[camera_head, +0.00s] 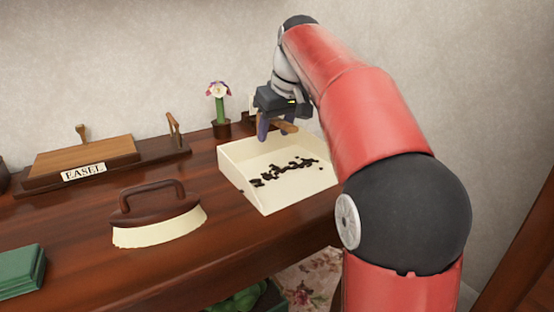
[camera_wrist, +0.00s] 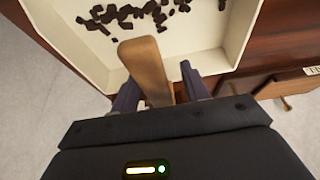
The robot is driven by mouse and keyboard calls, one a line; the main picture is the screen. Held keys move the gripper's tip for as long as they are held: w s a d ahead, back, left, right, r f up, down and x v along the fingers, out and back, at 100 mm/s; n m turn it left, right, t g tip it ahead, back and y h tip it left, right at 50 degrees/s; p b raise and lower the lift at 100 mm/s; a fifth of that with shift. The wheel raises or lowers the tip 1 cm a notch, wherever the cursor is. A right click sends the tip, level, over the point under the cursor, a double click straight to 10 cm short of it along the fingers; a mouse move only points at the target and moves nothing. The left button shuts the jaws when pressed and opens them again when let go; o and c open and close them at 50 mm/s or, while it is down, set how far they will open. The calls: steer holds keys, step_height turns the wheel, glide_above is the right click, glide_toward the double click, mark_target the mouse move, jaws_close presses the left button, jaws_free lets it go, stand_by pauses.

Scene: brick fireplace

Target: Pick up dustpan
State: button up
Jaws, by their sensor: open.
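The dustpan (camera_head: 262,193) is a cream, shallow, box-like pan on the wooden table, with dark crumbs lying in it. It also shows at the top of the wrist view (camera_wrist: 85,55). Its brown wooden handle (camera_wrist: 146,68) sticks up at the pan's back side, and a bit of it shows in the head view (camera_head: 287,126). My gripper (camera_head: 274,130) is above the back of the pan, fingers pointing down. In the wrist view the two fingers (camera_wrist: 160,90) are apart, one on each side of the handle. Whether they touch it I cannot tell.
A brush (camera_head: 157,215) with a brown handle lies left of the pan. Green books (camera_head: 20,271) lie at front left. The wall is close behind.

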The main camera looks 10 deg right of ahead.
steer(key=shift+f, duration=0.15)
jaws_close()
stand_by(0.4)
